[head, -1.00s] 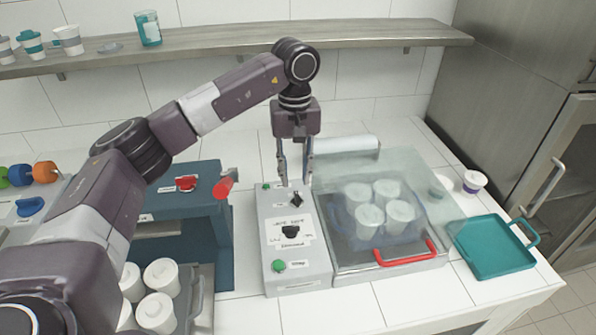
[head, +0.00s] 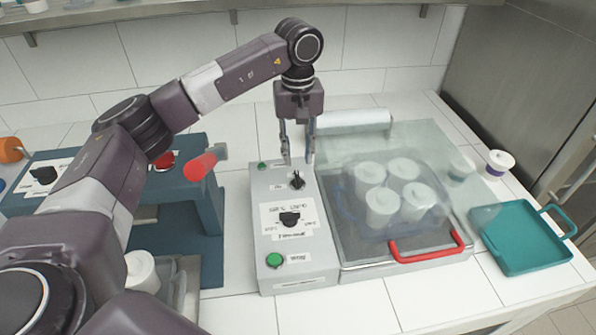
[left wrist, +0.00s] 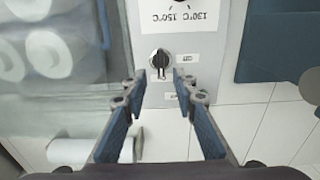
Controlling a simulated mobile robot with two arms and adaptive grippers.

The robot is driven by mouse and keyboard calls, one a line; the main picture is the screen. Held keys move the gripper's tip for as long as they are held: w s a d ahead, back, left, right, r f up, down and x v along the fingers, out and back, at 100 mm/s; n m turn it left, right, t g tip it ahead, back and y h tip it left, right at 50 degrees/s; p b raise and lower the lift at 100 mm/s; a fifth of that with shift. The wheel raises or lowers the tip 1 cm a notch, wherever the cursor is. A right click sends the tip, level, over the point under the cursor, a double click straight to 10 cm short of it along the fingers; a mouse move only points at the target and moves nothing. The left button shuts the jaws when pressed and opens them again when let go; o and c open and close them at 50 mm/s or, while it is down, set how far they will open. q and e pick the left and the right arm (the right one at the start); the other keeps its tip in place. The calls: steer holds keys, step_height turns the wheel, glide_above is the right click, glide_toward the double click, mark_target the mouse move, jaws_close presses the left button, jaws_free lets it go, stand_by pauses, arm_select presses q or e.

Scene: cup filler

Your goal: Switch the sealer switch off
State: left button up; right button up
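The sealer switch is a small black rotary knob (head: 297,181) at the far end of the grey control panel (head: 262,245). In the left wrist view the knob (left wrist: 160,62) has a small label beside it, too small to read for sure. My left gripper (head: 298,160) points down just over the knob. Its two blue-grey fingers are apart and empty; in the left wrist view the fingertips (left wrist: 161,78) lie to either side of the knob's near edge. I cannot tell whether they touch it. My right gripper is not in view.
A larger temperature knob (head: 290,219) and a green button (head: 275,260) sit nearer on the panel. Beside it is the sealer with a clear lid, a red handle (head: 424,253) and white cups (head: 382,207). A teal tray (head: 520,240) lies at right.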

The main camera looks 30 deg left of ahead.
mark_target(297, 176)
arm_select(q)
steer(key=f, duration=0.1)
steer(key=f+p, duration=0.1)
steer(key=f, duration=0.3)
steer(key=shift+s, duration=0.25)
steer(key=shift+w+f+p, duration=0.1)
steer(key=shift+f+p, duration=0.2)
steer(key=shift+f, duration=0.2)
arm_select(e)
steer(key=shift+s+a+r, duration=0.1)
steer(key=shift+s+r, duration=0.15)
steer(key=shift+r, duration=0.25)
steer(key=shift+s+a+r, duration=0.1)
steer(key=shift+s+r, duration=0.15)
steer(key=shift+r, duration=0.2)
arm_select(q)
steer(key=shift+c, duration=0.3)
jaws_close()
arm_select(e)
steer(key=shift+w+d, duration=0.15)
